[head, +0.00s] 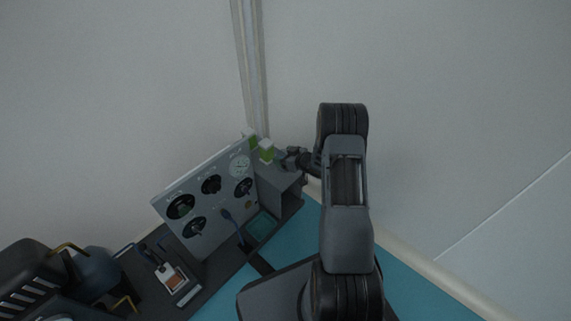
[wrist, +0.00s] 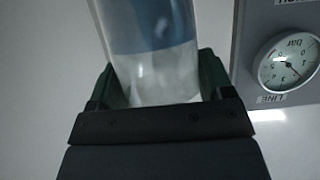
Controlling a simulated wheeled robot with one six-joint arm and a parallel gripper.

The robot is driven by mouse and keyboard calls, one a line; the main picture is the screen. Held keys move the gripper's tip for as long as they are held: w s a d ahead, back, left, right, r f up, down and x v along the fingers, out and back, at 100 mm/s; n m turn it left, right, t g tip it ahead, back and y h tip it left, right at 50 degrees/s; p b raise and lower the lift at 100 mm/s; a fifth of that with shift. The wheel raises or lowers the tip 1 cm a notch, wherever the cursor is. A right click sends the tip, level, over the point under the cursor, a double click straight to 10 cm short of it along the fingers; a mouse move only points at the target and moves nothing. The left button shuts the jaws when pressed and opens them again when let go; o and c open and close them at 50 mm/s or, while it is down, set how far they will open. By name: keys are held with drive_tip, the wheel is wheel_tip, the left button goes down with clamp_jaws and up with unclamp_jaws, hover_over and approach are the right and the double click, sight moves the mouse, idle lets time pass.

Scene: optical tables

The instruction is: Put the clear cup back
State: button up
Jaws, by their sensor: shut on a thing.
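The clear cup (wrist: 150,50) is between the fingers of my gripper (wrist: 158,82) in the wrist view. It is see-through, with a blue-grey band above a pale lower part in the picture, and its top end runs out of frame. The dark green finger pads press on both its sides. In the head view my gripper (head: 286,158) is at the right end of the grey instrument panel, by the top of a dark shelf unit (head: 284,182). I cannot make out the cup there.
The grey panel (head: 172,190) carries several dials; its round gauge (wrist: 288,62) is close on the right in the wrist view. A teal tray (head: 261,226) lies below. Walls stand close behind.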

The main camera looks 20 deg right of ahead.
drive_tip(key=f+b, duration=0.3)
drive_tip(key=f, duration=0.1)
drive_tip(key=shift+w+d+f, duration=0.1)
drive_tip(key=shift+w+d, duration=0.2)
drive_tip(key=o, duration=0.5)
drive_tip(key=shift+f, duration=0.1)
drive_tip(key=o, duration=0.5)
